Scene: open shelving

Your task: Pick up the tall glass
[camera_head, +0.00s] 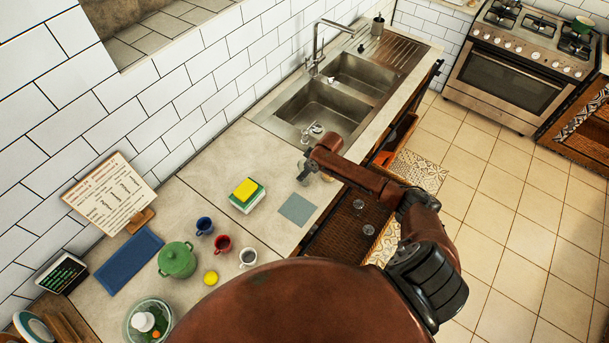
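Two small clear glasses stand on the brown woven lower shelf (336,236) beside the counter: one glass (358,205) farther back and another glass (368,230) nearer. From this height I cannot tell which is the tall one. My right arm reaches in from the lower right, across the counter's edge. My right gripper (304,168) is over the counter near the sink's front corner, to the upper left of both glasses and apart from them. Its fingers are small and partly hidden, so their opening is unclear. My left gripper is out of view.
The sink (325,106) lies beyond.

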